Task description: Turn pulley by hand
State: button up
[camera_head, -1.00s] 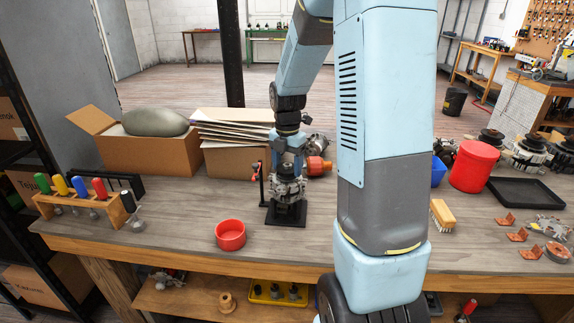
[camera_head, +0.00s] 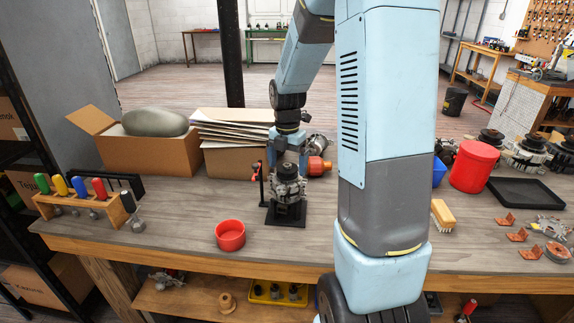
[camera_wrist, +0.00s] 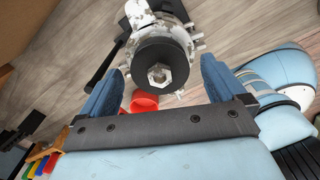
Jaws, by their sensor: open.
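The alternator (camera_head: 288,186) stands on a black stand on the workbench in the head view. In the wrist view, its round black pulley (camera_wrist: 149,50) faces the camera, with a bright hex nut at the centre. My gripper (camera_wrist: 162,66) is open, with one blue finger on each side of the pulley. Gaps show between the fingers and the pulley rim in the wrist view. In the head view my gripper (camera_head: 289,160) is just above the alternator, pointing down. I cannot tell how far the fingertips reach down beside the pulley.
A red-handled clamp post (camera_head: 258,180) stands just left of the alternator. A red bowl (camera_head: 230,238) lies in front, and an orange-red cylindrical part (camera_head: 318,166) lies behind. Cardboard boxes (camera_head: 152,155) stand at the back left, a screwdriver rack (camera_head: 85,208) at the left. A red bucket (camera_head: 472,168) is at the right.

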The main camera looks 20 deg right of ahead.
notch_tip(320, 180, up, 17)
dwell(0.8)
jog(key=shift+r, duration=0.1)
jog(key=s+a+m+t, duration=0.2)
jog(key=s+a+m, duration=0.1)
jog(key=s+m, duration=0.8)
jog(key=s+a+r+m+t, duration=0.1)
jog(key=s+a+m+t, duration=0.2)
jog(key=s+m, duration=0.9)
jog(key=shift+s+a+r+m+t, duration=0.15)
jog(key=shift+a+r+m+t, duration=0.15)
jog(key=shift+a+m, duration=0.65)
jog(key=shift+d+m, duration=0.25)
